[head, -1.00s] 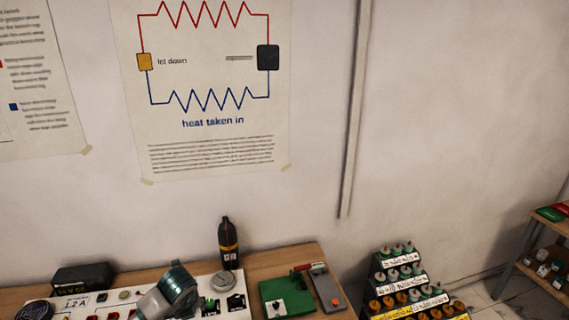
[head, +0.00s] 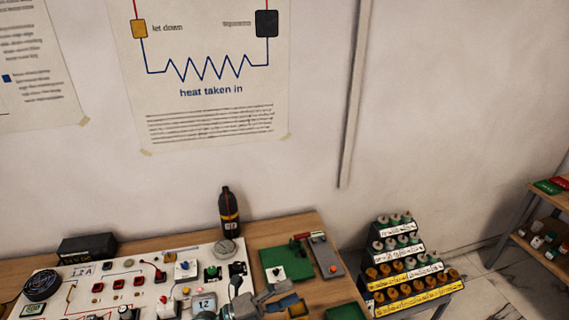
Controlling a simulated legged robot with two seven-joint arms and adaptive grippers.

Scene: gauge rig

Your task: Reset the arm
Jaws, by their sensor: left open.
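My left gripper (head: 290,299) shows at the bottom middle of the head view, with its fingers apart and nothing seen between them. It is over the front part of the wooden bench (head: 322,287), beside the right end of the white panel (head: 60,296). My left arm's grey-green links rise from the bottom edge and cover part of that panel. My right gripper is not in view.
A black bottle (head: 229,212) stands behind the panel. A green board (head: 286,262) and a grey device (head: 325,256) lie right of it. A stepped rack (head: 400,262) of spools stands right of the bench. A shelf (head: 545,225) is at the far right.

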